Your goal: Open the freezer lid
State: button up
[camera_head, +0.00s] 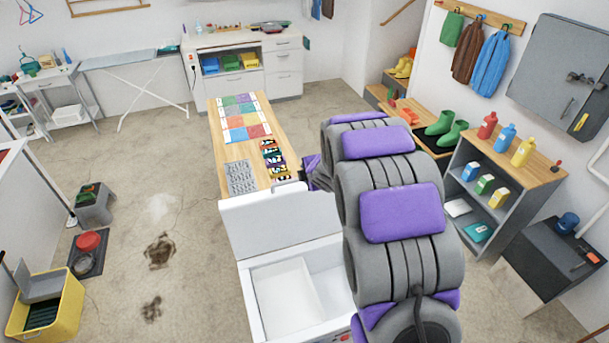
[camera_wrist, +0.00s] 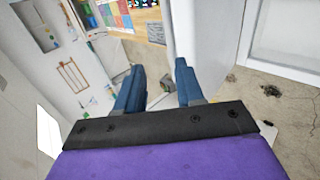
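The white chest freezer (camera_head: 340,262) stands at the bottom centre of the head view. Its lid (camera_head: 275,222) is raised, standing steeply at the far side. The freezer's inside is exposed, with a white block or bin (camera_head: 287,296) in it. My arm covers the freezer's right part. My gripper (camera_wrist: 156,76) shows two blue fingers spread apart with nothing between them in the wrist view. A white panel, apparently the lid (camera_wrist: 208,45), lies by the right finger; I cannot tell if they touch. In the head view the fingers are hidden behind my arm and the lid.
A wooden table (camera_head: 212,135) with coloured mats and a grey grid stands just beyond the lid. A shelf unit (camera_head: 470,175) with bottles is at right. The floor left of the freezer is mostly clear.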

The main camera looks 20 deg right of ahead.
jog(key=v, duration=0.2)
jog(key=shift+s+a+r, duration=0.1)
jog(key=shift+s+r, duration=0.05)
jog(key=shift+r, duration=0.25)
jog(key=shift+s+r, duration=0.1)
jog(key=shift+s, duration=0.05)
jog(key=shift+c, duration=0.9)
jog(key=d+f+m+b, duration=0.1)
jog(key=f+b, duration=0.1)
jog(key=f, duration=0.1)
jog(key=d+f+m+t+y+b, duration=0.1)
jog(key=d+f+b, duration=0.1)
jog(key=f+b, duration=0.1)
jog(key=d+f+m+b, duration=0.1)
jog(key=f+m+b, duration=0.1)
jog(key=f+b, duration=0.1)
jog(key=shift+d, duration=0.3)
grip_shut()
jog(key=s+d+f+m+t+b, duration=0.45)
jog(key=d+m+b, duration=0.25)
jog(key=d+b, duration=0.2)
jog(key=s+d+f+m+t+b, duration=0.3)
jog(key=d+f+m+t+b, duration=0.3)
jog(key=d+b, duration=0.25)
jog(key=w+r+m+g+b, duration=0.1)
jog(key=w+r+b, duration=0.1)
jog(key=w, duration=1.2)
jog(key=shift+a+h+b, duration=0.4)
jog(key=shift+b, duration=0.15)
